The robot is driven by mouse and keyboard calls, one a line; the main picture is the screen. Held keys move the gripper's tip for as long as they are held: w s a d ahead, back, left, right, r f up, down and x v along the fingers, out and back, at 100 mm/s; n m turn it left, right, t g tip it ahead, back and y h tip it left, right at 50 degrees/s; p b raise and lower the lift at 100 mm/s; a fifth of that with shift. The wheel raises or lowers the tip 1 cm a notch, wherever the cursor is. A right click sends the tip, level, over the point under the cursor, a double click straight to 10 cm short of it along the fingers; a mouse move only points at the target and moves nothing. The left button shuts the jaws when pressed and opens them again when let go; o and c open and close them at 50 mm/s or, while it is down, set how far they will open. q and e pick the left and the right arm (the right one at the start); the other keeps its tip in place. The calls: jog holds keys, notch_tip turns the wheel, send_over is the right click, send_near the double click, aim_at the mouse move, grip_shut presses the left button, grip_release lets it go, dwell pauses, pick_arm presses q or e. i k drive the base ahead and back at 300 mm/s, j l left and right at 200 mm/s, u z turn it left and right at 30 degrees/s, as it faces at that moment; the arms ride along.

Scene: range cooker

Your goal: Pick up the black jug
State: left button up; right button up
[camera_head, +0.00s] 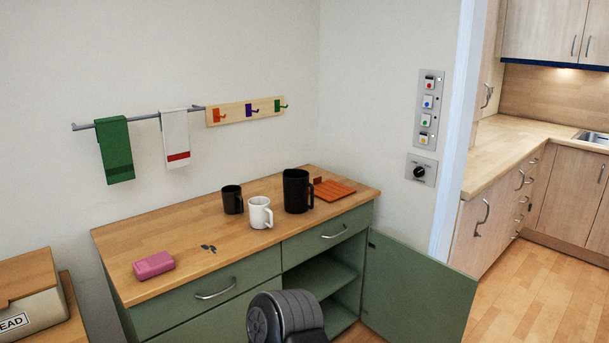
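The black jug (296,191) stands upright on the wooden top of the green cabinet, towards its back right. It is the tallest of the vessels there, and its handle points right. A smaller black mug (232,200) stands to its left at the back, and a white mug (260,213) stands between them, nearer the front. A dark, rounded part of my own body shows at the bottom edge, below the cabinet top. No gripper fingers are visible in the head view.
An orange-brown board (334,190) lies right of the jug. A pink block (154,265) and small dark pieces (208,248) lie on the left part of the wooden top (160,230). A green cabinet door (417,290) stands open at right. A bread box (32,293) is at left.

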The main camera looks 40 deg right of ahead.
aim_at(296, 184)
jog(key=i+l, duration=0.1)
jog(key=l, duration=0.2)
jog(key=i+l, duration=0.1)
jog(key=l, duration=0.2)
jog(key=i+l, duration=0.15)
jog(key=l, duration=0.2)
jog(key=i+l, duration=0.1)
jog(key=l, duration=0.2)
